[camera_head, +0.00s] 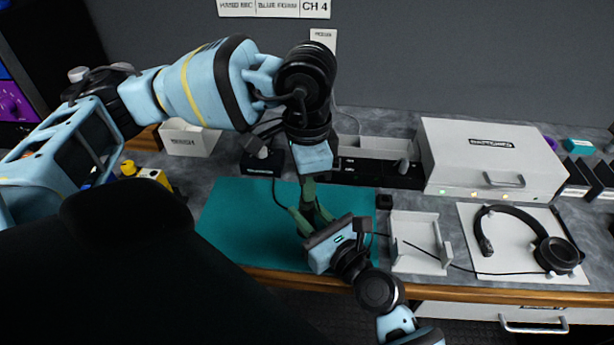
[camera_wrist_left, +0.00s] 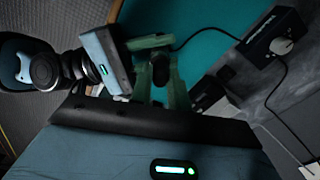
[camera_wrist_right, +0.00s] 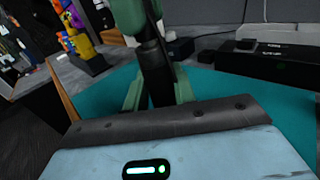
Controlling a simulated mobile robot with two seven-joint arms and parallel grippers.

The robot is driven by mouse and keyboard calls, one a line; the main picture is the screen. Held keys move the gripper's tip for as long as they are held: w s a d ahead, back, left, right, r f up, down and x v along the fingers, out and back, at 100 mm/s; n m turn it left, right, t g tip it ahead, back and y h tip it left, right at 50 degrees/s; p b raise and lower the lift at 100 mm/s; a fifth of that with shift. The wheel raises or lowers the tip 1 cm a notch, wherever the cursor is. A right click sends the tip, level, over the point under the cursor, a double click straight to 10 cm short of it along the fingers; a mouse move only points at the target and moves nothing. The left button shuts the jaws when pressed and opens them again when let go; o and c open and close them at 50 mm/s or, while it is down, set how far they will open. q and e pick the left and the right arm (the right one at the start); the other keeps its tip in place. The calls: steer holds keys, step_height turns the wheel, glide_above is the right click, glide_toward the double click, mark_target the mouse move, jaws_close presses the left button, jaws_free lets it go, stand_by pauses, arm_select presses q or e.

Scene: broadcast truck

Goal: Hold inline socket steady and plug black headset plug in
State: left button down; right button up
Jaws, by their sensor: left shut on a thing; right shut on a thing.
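My left gripper (camera_head: 308,203) comes down from above with green fingers over the teal mat (camera_head: 235,215). It is shut on the inline socket, a black cylinder (camera_wrist_left: 160,72) whose cable runs to a black box with a knob (camera_wrist_left: 272,36). My right gripper (camera_head: 322,226) comes up from below, its fingers close to the left ones. It is shut on the black headset plug (camera_wrist_right: 155,80), standing between its fingers. The headset (camera_head: 520,228) lies at the right, its thin cable running left towards my right gripper. Fingers hide the joint; I cannot tell whether plug and socket are engaged.
A white open tray (camera_head: 416,264) stands right of the mat. A large white case (camera_head: 488,150) and black rack units (camera_head: 375,172) stand behind. A white bin (camera_head: 190,140) is at the back left. The wooden bench edge (camera_head: 470,291) runs along the front.

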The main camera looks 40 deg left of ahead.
arm_select(q)
steer(key=shift+f, duration=0.3)
steer(key=c, duration=1.3)
jaws_free()
steer(key=shift+o, duration=0.2)
steer(key=shift+r, duration=0.1)
step_height(320, 180, up, 12)
arm_select(e)
steer(key=o, duration=1.1)
steer(key=shift+d, duration=0.1)
